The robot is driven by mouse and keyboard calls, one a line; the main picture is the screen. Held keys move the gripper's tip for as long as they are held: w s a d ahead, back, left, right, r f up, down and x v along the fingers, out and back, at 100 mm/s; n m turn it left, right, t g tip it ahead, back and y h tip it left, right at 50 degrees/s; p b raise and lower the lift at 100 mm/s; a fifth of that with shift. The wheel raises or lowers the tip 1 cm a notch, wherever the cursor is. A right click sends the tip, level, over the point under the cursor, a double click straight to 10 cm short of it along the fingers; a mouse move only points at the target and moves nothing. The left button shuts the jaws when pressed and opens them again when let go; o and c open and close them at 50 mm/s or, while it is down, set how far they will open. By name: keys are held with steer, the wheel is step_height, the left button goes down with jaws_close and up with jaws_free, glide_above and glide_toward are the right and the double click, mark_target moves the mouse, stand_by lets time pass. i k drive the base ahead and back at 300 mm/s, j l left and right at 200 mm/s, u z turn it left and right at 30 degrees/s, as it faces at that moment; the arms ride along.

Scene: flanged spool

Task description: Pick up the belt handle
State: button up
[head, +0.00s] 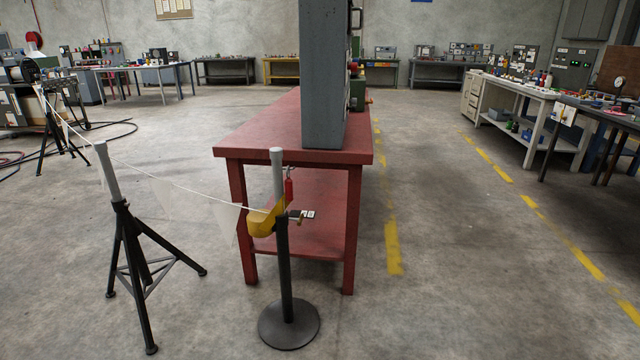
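A post on a round black base (289,325) stands in front of the red table (290,143). A yellow curved piece (265,222) is on the post at mid height. A small dark part with a brownish end (297,217) sticks out to its right. A small red piece (289,190) hangs just above, beside the light grey upper post (277,172). I cannot tell which of these is the belt handle. A white line with pale pennants (180,200) runs from the yellow piece to the left. My gripper is not in view.
A black tripod stand (135,255) is at left front, and another stands far left near cables on the floor. A tall grey cabinet (324,75) is on the red table. Workbenches line the walls. The floor right of the red table is clear.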

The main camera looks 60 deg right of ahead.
mark_target(289, 185)
steer(key=z, duration=1.2)
steer(key=i+l+u, duration=0.1)
steer(key=u, duration=0.25)
steer(key=l+u, duration=0.15)
steer(key=u, duration=0.2)
steer(key=i+l+u, duration=0.15)
steer(key=u, duration=0.15)
steer(key=i+l+u, duration=0.2)
steer(key=l+u, duration=0.15)
steer(key=l, duration=0.75)
steer(key=i+l+u, duration=0.1)
steer(key=l+u, duration=0.3)
steer(key=l, duration=0.7)
steer(key=l+u, duration=0.15)
steer(key=l, duration=0.25)
steer(key=k+l+u, duration=0.1)
steer(key=l, duration=0.25)
steer(key=k+l+u, duration=0.15)
steer(key=l, duration=0.2)
steer(key=k+l+u, duration=0.15)
steer(key=l, duration=0.2)
steer(key=k+l+u, duration=0.1)
steer(key=l, duration=0.25)
steer(key=k+j+u, duration=0.1)
steer(key=u, duration=0.3)
steer(key=k+j, duration=0.05)
steer(key=k, duration=0.05)
